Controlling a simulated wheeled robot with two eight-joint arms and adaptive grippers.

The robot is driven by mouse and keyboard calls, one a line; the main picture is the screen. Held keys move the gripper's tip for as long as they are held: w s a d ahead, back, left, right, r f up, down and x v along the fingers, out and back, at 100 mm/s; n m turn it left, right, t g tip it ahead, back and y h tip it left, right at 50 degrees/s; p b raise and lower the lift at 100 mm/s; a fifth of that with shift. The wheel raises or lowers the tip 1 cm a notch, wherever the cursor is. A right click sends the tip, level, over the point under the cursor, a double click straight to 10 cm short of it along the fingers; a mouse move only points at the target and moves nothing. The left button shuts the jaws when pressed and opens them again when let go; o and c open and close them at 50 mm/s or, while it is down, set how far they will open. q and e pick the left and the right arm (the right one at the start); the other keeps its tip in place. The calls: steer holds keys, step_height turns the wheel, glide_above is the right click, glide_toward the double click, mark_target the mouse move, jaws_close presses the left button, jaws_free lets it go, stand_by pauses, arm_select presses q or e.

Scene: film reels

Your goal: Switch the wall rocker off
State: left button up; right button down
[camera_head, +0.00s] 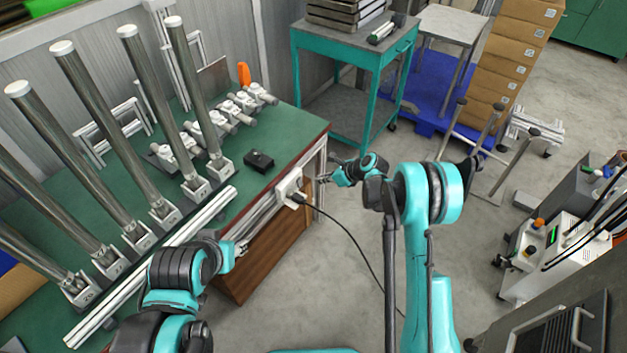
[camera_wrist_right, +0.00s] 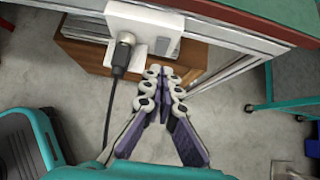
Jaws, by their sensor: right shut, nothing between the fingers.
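A white socket box (camera_head: 288,189) with a black plug and cable is fixed at the front edge of the green workbench. In the right wrist view the same box (camera_wrist_right: 143,15) shows at the top, with a small grey rocker-like patch (camera_wrist_right: 162,46) to the right of the plug (camera_wrist_right: 125,45). Which way the rocker is tipped is too small to tell. My right gripper (camera_head: 323,178) is shut and empty, just right of the box. In the wrist view its fingertips (camera_wrist_right: 166,72) lie just below the grey patch; I cannot tell whether they touch. My left gripper (camera_head: 242,248) is by the bench's front edge, its fingers unclear.
The green workbench (camera_head: 262,140) carries several upright metal tubes, clamps and a small black box (camera_head: 259,161). The black cable (camera_head: 345,232) hangs from the plug to the floor. A teal table (camera_head: 345,52) stands behind. A grey-white machine (camera_head: 545,255) is at right.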

steer(key=shift+a+r+p+v, duration=0.15)
steer(key=shift+p+v, duration=0.15)
steer(key=shift+v, duration=0.8)
steer(key=shift+a+r+p+v, duration=0.15)
steer(key=shift+p+v, duration=0.1)
steer(key=shift+v, duration=0.9)
steer(key=shift+w, duration=0.1)
steer(key=s+d+r+n+h, duration=0.2)
steer(key=s+d+r+n, duration=0.1)
steer(key=s+r+n, duration=0.45)
steer(key=s+d+r+n+h, duration=0.2)
steer(key=s+r+n, duration=0.3)
steer(key=s+r, duration=0.45)
steer(key=s+d+r+n+t+h, duration=0.1)
steer(key=s+d+n, duration=0.2)
steer(key=s+n, duration=0.3)
steer(key=s+d+r+n+t+h, duration=0.1)
steer(key=s+n, duration=0.5)
steer(key=s, duration=0.7)
steer(key=shift+d+r+n+h, duration=0.4)
steer(key=shift+d+h, duration=0.4)
steer(key=shift+d, duration=0.35)
